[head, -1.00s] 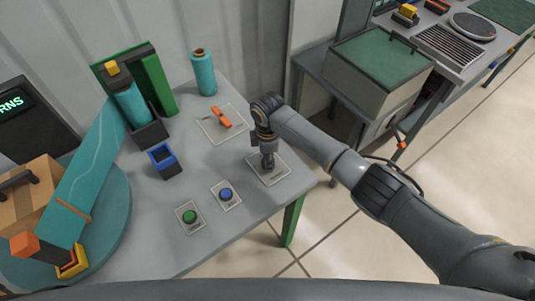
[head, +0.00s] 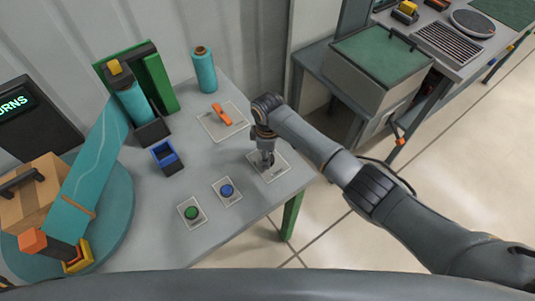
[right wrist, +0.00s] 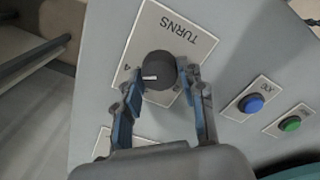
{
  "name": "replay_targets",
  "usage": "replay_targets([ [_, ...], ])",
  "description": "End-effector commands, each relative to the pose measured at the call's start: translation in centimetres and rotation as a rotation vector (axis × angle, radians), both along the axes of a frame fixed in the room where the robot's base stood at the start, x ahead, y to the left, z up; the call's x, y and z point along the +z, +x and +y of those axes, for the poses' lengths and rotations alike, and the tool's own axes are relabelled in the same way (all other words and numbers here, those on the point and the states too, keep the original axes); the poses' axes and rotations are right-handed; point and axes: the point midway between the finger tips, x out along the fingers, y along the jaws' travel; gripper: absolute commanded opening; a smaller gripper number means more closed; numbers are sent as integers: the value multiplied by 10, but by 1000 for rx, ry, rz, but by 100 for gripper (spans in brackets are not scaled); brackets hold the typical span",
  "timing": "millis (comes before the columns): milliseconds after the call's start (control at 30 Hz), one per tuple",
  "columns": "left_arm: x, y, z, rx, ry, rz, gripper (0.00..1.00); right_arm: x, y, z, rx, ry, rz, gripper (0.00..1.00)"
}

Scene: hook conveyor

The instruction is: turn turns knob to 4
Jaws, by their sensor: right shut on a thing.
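The turns knob (right wrist: 158,72) is a round black knob with a white pointer mark, on a pale plate labelled TURNS (right wrist: 175,32). In the right wrist view the white mark points left, roughly toward the printed 4 (right wrist: 126,67); the exact alignment is hard to tell. My right gripper (right wrist: 160,80) is shut on the knob, one finger on each side. In the head view my right gripper (head: 266,160) points down over the knob's plate (head: 275,172) and hides most of the knob. My left gripper is not in view.
A blue button (head: 227,191) and a green button (head: 192,212) sit on plates nearby. An orange lever (head: 222,114) is behind. A display (head: 22,108) is partly visible.

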Motion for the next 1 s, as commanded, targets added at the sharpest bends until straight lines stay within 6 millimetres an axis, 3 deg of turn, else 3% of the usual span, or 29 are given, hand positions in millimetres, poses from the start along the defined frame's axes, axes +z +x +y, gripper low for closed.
replay_targets([
  [67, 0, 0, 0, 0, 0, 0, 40, 0, 1, -1, -3, -1, -2, 8],
  [100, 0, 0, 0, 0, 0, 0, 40, 0, 1, -1, -3, -1, -2, 44],
  [200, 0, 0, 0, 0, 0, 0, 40, 0, 1, -1, -2, 0, -1, 63],
  [500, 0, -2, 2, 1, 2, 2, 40, 1, 0, 0, 0, 1, -1, 63],
  [633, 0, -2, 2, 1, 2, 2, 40, 10, 1, 1, 0, 3, -2, 63],
  [1000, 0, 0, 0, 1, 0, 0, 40, 84, 1, 0, 1, 2, -4, 63],
])
